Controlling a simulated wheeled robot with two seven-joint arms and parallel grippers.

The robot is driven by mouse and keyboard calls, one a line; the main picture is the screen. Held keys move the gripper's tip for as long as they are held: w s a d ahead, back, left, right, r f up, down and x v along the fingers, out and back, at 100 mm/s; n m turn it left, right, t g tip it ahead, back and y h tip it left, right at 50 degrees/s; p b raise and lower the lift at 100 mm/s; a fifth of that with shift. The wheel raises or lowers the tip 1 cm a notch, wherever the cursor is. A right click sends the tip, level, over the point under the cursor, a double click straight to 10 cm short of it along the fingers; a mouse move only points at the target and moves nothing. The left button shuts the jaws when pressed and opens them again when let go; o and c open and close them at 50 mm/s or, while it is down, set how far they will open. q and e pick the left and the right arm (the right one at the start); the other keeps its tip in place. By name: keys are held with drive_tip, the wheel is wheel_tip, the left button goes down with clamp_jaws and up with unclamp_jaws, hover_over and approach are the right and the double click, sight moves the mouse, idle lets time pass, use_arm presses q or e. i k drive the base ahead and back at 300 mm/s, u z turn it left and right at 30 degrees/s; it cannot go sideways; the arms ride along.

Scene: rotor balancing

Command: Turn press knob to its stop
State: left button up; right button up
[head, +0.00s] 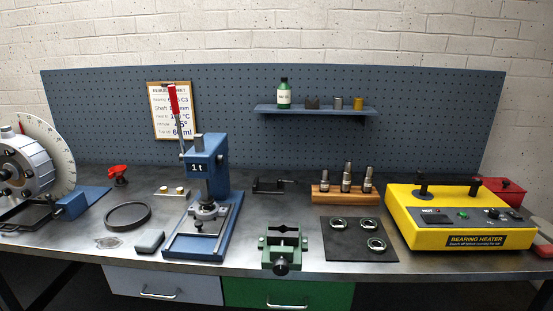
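A blue press (196,183) marked "1t" stands on the bench left of the middle. Its lever with a red grip (174,100) rises steeply at the press's left side. Grey round metal parts (207,211) sit low in the press, above its blue base. I cannot clearly make out which part of the press is its knob, nor how far it is turned. A separate red handwheel-like piece (118,171) stands on the bench to the left, apart from the press. Neither of my grippers shows in the head view.
A black ring (128,216) and a grey block (149,241) lie left of the press. A green vise (283,246) stands to its right at the front. Further right are a wooden tool block (346,196), a dark mat (345,248) with rings, and a yellow bearing heater (470,245).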

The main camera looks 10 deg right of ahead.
sight(219, 160)
drive_tip(key=z, duration=0.1)
drive_tip(key=i, duration=0.5)
drive_tip(key=u, duration=0.5)
drive_tip(key=k, duration=1)
drive_tip(key=z, duration=0.55)
drive_tip(key=i, duration=1.3)
drive_tip(key=u, duration=0.7)
